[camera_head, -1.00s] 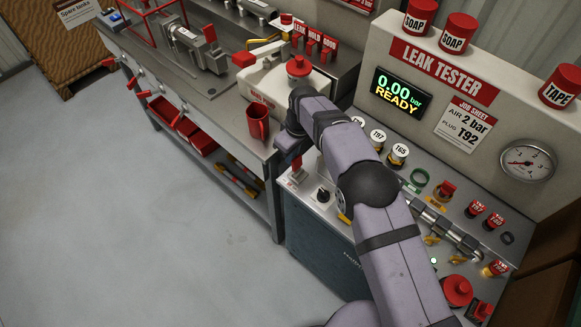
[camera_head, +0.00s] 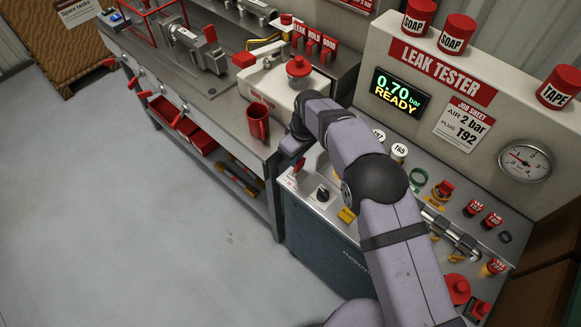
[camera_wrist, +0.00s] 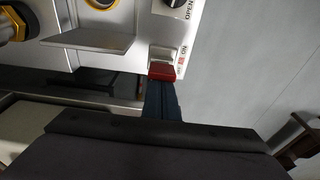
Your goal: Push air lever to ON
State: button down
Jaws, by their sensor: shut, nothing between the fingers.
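The red air lever (camera_head: 299,165) stands on the left front corner of the leak tester's panel. In the wrist view the red lever (camera_wrist: 162,71) sits at the panel edge, by a small label reading ON. My gripper (camera_wrist: 162,88) is shut and empty, its dark fingertips right at the lever's red end; I cannot tell whether they touch it. In the head view my arm's end hangs just above and left of the lever, and its fingertips are hidden. The tester display (camera_head: 399,91) reads 0.70 bar, READY.
A black knob (camera_head: 323,194) stands right beside the lever. A red mug (camera_head: 257,122) stands on the neighbouring bench to the left. Plugs, a green ring (camera_head: 419,176) and metal fittings crowd the panel to the right. The floor at left is clear.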

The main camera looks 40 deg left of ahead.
jog(key=shift+d+f, duration=0.1)
jog(key=shift+d, duration=0.3)
jog(key=shift+a, duration=0.1)
jog(key=shift+a+f+b, duration=0.1)
jog(key=shift+a+b, duration=0.25)
jog(key=shift+a, duration=0.4)
jog(key=shift+r, duration=0.2)
notch_tip(320, 180, up, 8)
jog(key=p, duration=0.4)
dwell(0.4)
